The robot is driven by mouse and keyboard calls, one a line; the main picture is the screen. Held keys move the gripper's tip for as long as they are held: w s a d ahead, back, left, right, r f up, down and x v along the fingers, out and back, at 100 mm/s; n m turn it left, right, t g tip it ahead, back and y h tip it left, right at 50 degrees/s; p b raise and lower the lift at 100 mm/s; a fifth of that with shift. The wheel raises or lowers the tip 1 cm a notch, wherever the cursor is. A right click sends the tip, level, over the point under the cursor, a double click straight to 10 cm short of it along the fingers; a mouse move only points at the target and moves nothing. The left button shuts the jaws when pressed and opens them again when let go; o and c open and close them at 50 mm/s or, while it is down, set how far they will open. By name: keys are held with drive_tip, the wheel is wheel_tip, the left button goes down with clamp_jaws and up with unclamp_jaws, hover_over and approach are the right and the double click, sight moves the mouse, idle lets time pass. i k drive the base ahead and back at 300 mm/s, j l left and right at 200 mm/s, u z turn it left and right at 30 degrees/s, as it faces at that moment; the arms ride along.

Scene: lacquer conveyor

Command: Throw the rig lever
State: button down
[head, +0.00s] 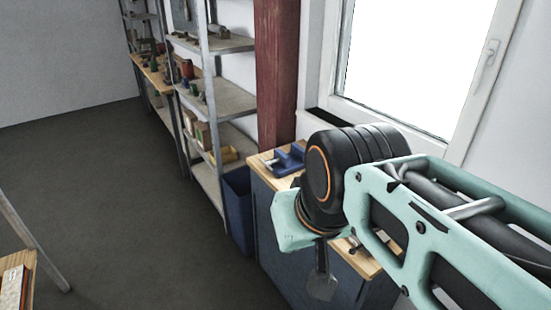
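I see no lever that I can clearly make out as the rig lever. A blue device (285,160) sits at the back of the wood-topped cabinet, partly behind my arm; I cannot tell whether it belongs to the rig. My mint-green and black arm comes in from the right and covers much of the cabinet top. A grey, flat part at the lower end of my arm, seemingly my gripper (322,283), hangs in front of the cabinet. Its fingers are not clearly shown, and nothing is visibly held.
The dark cabinet (280,255) stands under a window (415,60). A blue bin (238,210) is beside it, next to metal shelves (230,98) with boxes and tools. A red post (277,75) rises behind. The grey floor (120,200) is mostly clear. A wooden table edge (25,262) shows lower left.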

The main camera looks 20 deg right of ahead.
sight(352, 250)
drive_tip(key=l+z, duration=0.2)
drive_tip(key=z, duration=0.5)
drive_tip(key=j+z, duration=0.2)
drive_tip(key=z, duration=0.15)
drive_tip(key=k+l, duration=0.1)
drive_tip(key=l, duration=0.2)
drive_tip(key=i+l+z, duration=0.1)
drive_tip(key=i+l, duration=0.1)
drive_tip(key=i, duration=0.1)
